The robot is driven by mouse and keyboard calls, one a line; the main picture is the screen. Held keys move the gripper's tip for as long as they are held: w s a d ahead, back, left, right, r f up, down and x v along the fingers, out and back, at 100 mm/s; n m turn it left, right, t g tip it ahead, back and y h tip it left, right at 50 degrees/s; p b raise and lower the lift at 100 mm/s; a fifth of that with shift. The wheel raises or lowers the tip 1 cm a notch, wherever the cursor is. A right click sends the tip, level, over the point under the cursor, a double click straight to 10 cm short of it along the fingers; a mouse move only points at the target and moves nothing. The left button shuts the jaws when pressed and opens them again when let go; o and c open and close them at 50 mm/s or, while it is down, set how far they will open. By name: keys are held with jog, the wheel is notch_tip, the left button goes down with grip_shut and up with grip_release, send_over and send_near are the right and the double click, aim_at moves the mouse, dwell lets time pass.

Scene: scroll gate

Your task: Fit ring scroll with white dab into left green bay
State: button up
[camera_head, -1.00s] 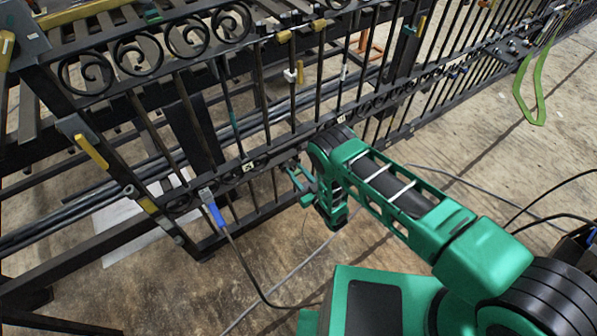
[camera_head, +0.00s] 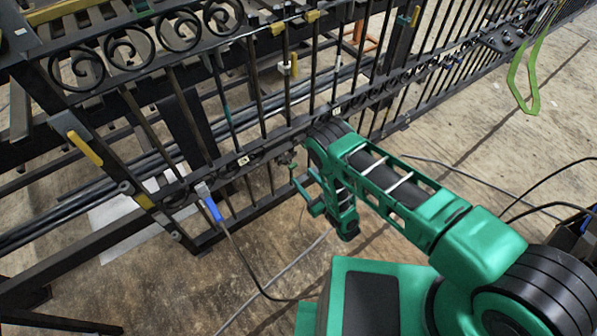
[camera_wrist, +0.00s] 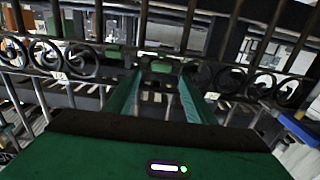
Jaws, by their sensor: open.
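My gripper (camera_wrist: 160,76) is open in the wrist view, its two green fingers pointing at the black gate with nothing clearly between them. In the head view my gripper (camera_head: 303,185) hangs beside the gate's lower rail, partly hidden by my arm. Ring scrolls (camera_wrist: 82,60) line the rail left of the fingers, and more scrolls (camera_wrist: 235,82) line it on the right. Small white marks (camera_wrist: 60,75) sit on the rail; I cannot tell which scroll carries the white dab. Green pieces (camera_wrist: 111,50) show near the rail beyond the fingers; I cannot tell which is the left bay.
The black gate (camera_head: 262,100) runs diagonally, with large scrolls (camera_head: 130,52) along its upper band. A blue-handled cable (camera_head: 213,209) hangs at its near end. A green loop (camera_head: 525,80) hangs at the far right. Loose cables cross the open floor (camera_head: 190,290).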

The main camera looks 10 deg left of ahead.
jog(key=shift+v, duration=1.25)
jog(key=shift+w, duration=0.1)
